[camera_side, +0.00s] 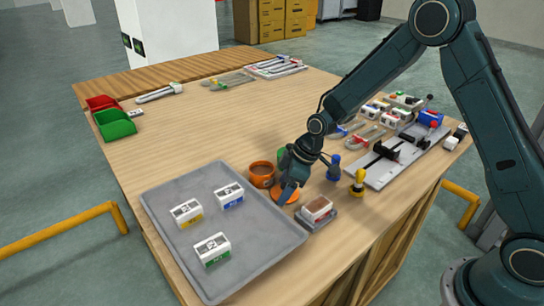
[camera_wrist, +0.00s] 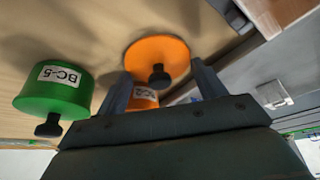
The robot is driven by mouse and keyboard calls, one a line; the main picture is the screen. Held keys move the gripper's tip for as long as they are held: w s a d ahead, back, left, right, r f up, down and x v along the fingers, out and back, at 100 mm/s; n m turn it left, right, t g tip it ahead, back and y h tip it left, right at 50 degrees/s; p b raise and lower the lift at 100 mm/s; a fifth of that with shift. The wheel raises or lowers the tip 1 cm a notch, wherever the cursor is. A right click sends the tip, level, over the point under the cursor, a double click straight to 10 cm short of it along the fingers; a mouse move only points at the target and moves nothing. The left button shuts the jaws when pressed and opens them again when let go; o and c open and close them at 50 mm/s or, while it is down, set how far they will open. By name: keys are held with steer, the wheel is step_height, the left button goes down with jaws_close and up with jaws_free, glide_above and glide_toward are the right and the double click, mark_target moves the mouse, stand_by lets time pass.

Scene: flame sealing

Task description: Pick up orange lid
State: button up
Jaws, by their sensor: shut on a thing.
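The orange lid (camera_side: 287,196) is a round disc at my gripper (camera_side: 288,186), just right of the grey tray. In the wrist view the orange lid (camera_wrist: 150,52) has a black knob, and my two fingers stand on either side of it. My gripper is shut on the lid. An orange part with a "BC-2" label shows just below the disc between the fingers. I cannot tell whether the lid touches the table. An open orange pot (camera_side: 262,176) stands beside it to the left.
A green piece labelled "BC-5" (camera_wrist: 55,90) with a black knob stands close by. The grey tray (camera_side: 165,192) holds several small white boxes. A brown-topped block (camera_side: 317,208), a blue stamp (camera_side: 334,170) and a yellow stamp (camera_side: 358,183) stand to the right. The table's middle back is clear.

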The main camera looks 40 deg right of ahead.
mark_target(285, 184)
steer(key=shift+r, duration=0.1)
step_height(285, 184, up, 20)
stand_by(0.8)
steer(key=shift+w+f, duration=0.1)
steer(key=shift+f, duration=0.1)
stand_by(0.4)
steer(key=w+a+f, duration=0.1)
steer(key=w+f, duration=0.7)
steer(key=shift+w, duration=0.25)
steer(key=shift+f, duration=0.3)
steer(key=shift+f, duration=3)
steer(key=shift+f, duration=0.2)
stand_by(0.3)
steer(key=o, duration=1.1)
steer(key=shift+o, duration=0.2)
